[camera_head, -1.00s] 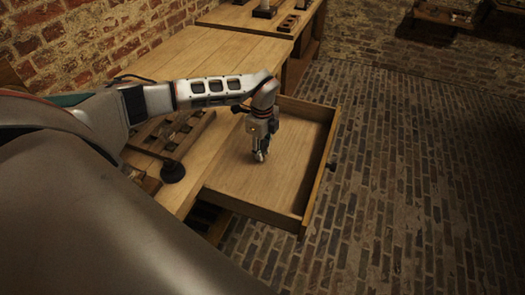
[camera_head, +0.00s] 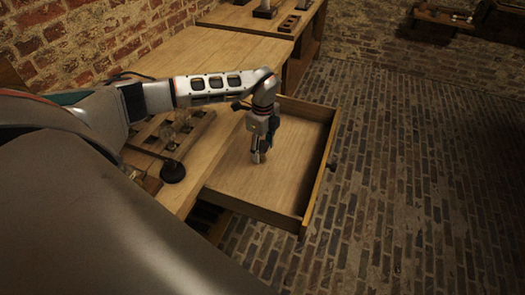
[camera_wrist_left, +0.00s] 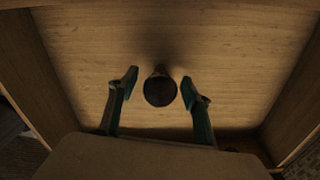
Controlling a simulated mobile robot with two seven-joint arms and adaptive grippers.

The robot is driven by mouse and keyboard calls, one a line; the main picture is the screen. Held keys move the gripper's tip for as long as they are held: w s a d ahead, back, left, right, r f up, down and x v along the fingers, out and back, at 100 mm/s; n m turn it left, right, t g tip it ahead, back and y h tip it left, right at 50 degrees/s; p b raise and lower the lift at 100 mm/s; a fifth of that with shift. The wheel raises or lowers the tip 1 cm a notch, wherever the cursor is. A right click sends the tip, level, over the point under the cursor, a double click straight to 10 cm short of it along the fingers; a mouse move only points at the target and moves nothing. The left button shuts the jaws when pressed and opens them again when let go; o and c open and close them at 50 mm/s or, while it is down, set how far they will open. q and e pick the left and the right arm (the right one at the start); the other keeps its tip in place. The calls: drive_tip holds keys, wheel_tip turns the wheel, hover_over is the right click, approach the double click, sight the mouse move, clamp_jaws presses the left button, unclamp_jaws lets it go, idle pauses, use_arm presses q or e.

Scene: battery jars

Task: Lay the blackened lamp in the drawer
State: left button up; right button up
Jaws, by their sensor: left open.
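My left gripper (camera_head: 258,158) points down into the open drawer (camera_head: 285,172). In the left wrist view, its two fingers (camera_wrist_left: 160,87) are apart, one on each side of the blackened lamp (camera_wrist_left: 160,92). The lamp shows as a dark round bulb with a small brownish end behind it, over the wooden drawer floor. A gap shows between the lamp and each finger. I cannot pick the lamp out in the head view, where the gripper covers that spot. My right gripper is out of view.
A wooden rack (camera_head: 148,138) with clear bulbs (camera_head: 168,132) stands on the table (camera_head: 205,55), left of the drawer. A black round-based object (camera_head: 172,172) sits near the table edge. The drawer is otherwise bare, and the brick floor (camera_head: 400,180) is clear.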

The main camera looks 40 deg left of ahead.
use_arm(q)
wheel_tip(320, 180, up, 11)
drive_tip(key=shift+p, duration=0.55)
drive_tip(key=shift+f, duration=0.1)
